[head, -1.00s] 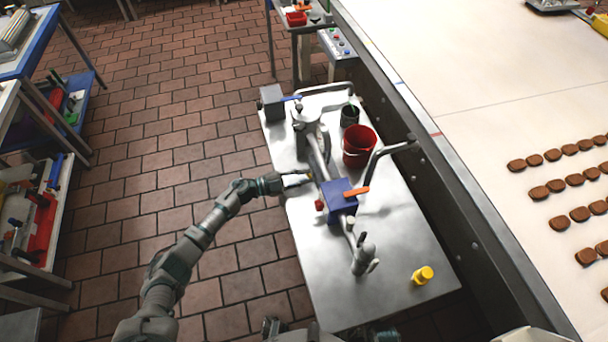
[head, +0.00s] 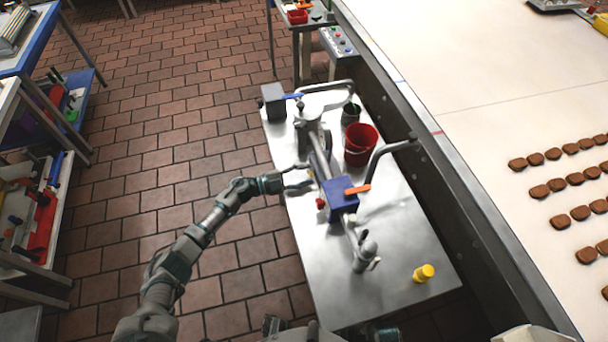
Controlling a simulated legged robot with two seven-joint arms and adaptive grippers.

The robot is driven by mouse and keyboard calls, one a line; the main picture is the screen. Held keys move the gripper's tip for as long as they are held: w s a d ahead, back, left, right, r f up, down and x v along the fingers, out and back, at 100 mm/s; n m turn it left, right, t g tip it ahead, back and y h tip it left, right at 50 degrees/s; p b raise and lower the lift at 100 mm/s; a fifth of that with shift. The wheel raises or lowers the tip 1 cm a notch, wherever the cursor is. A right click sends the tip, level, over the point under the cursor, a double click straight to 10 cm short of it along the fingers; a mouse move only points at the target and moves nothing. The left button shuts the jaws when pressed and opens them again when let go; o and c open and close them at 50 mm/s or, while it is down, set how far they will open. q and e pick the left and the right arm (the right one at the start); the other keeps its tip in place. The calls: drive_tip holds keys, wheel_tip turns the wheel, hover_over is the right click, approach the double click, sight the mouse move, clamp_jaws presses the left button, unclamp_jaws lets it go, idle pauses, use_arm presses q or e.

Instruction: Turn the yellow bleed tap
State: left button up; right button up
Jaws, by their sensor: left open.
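A steel bench (head: 388,262) carries a pipe assembly with a blue block (head: 341,196) that has an orange lever (head: 357,189) on top. A small red knob (head: 320,203) sits at the block's left side. My left gripper (head: 306,177) is open and empty over the bench's left edge, left of the pipe and just above the blue block in the picture. A small yellow capped item (head: 424,273) stands on the bench at lower right, well apart from the gripper. I cannot tell whether it is the bleed tap; no other yellow tap is clear on the pipework.
A red bucket (head: 360,145) and a dark cup (head: 350,113) stand behind the pipe. A bent grey handle (head: 386,154) rises at the right. A conveyor (head: 500,110) with rows of brown biscuits runs along the right. The tiled floor left of the bench is clear.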

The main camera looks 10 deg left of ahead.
use_arm(q)
drive_tip(key=v, duration=1.2)
use_arm(e)
drive_tip(key=shift+s, duration=0.2)
use_arm(q)
drive_tip(key=shift+s+d+f, duration=0.1)
